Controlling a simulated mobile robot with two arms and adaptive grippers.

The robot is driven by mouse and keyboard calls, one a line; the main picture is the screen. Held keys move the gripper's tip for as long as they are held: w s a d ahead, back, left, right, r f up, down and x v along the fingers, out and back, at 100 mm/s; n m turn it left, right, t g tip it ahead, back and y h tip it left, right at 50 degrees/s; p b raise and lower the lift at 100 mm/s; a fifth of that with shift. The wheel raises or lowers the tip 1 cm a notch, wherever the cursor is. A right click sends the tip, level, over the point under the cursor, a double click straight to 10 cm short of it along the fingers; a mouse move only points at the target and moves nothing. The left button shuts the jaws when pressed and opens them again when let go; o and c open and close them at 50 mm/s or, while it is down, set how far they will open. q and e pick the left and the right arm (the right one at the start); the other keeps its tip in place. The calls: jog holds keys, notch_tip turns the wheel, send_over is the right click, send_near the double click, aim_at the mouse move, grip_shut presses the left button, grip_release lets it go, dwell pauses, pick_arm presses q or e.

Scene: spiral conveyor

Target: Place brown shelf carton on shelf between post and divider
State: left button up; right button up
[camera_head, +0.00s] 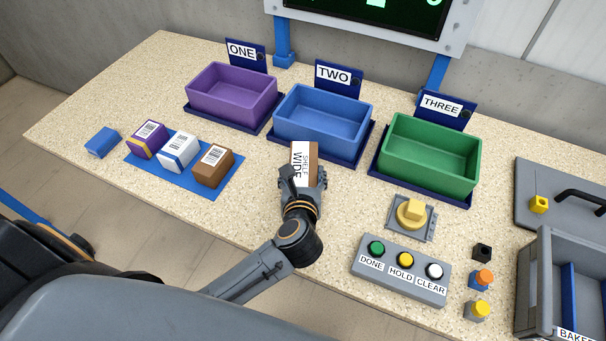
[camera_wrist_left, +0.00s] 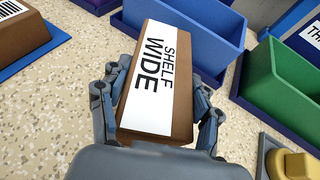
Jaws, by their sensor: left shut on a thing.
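The brown shelf carton (camera_head: 303,164) has a white label reading "SHELF WIDE". My left gripper (camera_head: 302,188) is shut on it, in front of the blue bin. In the left wrist view the carton (camera_wrist_left: 156,85) sits between the two fingers of my left gripper (camera_wrist_left: 158,112), label facing the camera. I cannot tell how far it is above the table. My right gripper is not in view. No shelf, post or divider can be clearly made out in these frames.
Purple (camera_head: 231,95), blue (camera_head: 321,117) and green (camera_head: 429,155) bins stand along the back. Small cartons lie on a blue mat (camera_head: 197,184) at left. A button panel (camera_head: 400,270), yellow knob (camera_head: 411,212) and grey divided crate (camera_head: 541,285) are at right.

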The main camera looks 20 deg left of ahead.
pick_arm(q)
jog(key=shift+f, duration=0.2)
jog(key=o, duration=1.4)
jog(key=shift+r, duration=0.1)
